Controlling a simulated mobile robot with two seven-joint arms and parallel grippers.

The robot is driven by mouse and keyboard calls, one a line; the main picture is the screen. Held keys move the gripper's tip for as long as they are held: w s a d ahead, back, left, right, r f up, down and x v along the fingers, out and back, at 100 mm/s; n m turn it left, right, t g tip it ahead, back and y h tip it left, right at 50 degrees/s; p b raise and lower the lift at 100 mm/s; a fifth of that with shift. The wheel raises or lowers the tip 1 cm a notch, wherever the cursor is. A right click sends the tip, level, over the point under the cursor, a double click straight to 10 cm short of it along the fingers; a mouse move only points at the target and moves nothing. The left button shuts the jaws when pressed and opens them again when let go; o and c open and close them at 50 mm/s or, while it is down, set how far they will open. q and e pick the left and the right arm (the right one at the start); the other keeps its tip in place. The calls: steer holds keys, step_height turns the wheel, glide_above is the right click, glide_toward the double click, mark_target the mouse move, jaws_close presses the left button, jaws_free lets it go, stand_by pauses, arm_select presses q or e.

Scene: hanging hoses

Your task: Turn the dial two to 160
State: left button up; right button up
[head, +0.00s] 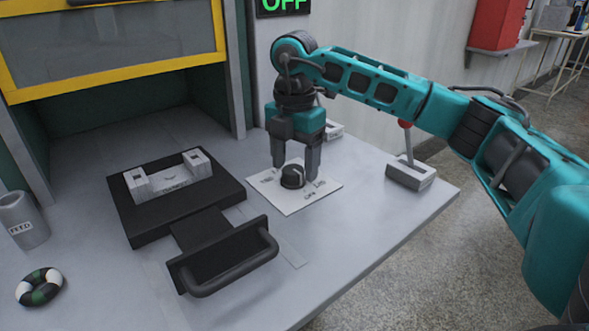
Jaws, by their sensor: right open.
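A black dial (292,176) sits on a white plate (318,197) with printed marks around it, on the grey worktop. The marks are too small to read for certain. My right gripper (295,172) points straight down over the dial. Its two fingers stand apart, one on each side of the dial, and it is open. I cannot tell whether the fingers touch the dial. My left gripper is not in view.
A black fixture (130,218) with a handle (235,268) lies left of the dial. A lever box with a red knob (410,176) stands to the right. A grey cup (22,222) and a striped ring (40,287) are at far left. A yellow-framed window (115,48) is behind.

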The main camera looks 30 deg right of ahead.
steer(key=shift+f, duration=0.65)
steer(key=c, duration=1.1)
